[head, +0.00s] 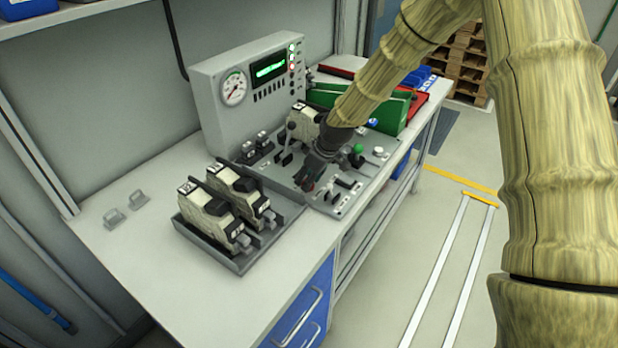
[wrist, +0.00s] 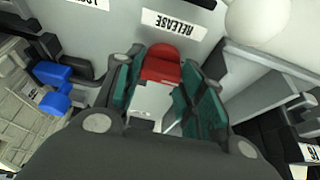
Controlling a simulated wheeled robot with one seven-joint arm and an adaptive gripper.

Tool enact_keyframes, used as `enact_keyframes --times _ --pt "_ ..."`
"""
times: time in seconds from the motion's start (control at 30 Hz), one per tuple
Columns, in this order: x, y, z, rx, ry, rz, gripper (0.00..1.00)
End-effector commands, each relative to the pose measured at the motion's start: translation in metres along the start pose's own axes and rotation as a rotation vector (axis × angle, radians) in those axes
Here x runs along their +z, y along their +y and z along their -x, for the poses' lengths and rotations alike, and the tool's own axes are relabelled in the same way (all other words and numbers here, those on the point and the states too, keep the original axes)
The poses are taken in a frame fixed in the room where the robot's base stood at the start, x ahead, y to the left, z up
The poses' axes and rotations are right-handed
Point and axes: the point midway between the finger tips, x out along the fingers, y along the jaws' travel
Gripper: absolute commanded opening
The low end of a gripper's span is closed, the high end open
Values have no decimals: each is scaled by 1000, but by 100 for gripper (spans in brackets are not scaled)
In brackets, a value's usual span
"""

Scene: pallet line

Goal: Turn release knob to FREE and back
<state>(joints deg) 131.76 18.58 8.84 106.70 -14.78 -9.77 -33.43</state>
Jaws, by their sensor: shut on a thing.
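The release knob (wrist: 163,66) has a red top and a pale grey body, and sits below the upside-down RELEASE label (wrist: 182,24) in the wrist view. My gripper (wrist: 160,88) has its green-padded fingers on both sides of the knob, shut on it. In the head view my gripper (head: 312,172) reaches down to the control panel (head: 340,208) on the bench, and a bit of red shows at its fingertips. My gripper hides most of the knob there. No FREE mark is readable, so I cannot tell the knob's setting.
A grey console with a gauge (head: 234,88) and a lit green display (head: 269,68) stands behind the panel. A tray (head: 232,262) with two beige modules sits at left. A green-topped knob (head: 357,150) and a green bin (head: 392,112) are close to my gripper.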

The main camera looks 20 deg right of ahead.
Motion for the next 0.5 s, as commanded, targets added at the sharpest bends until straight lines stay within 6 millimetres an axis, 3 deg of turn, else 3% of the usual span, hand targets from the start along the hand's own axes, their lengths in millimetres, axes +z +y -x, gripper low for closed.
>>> enact_keyframes --times 0.5 --pt "0 -2 0 130 -3 -302 15"
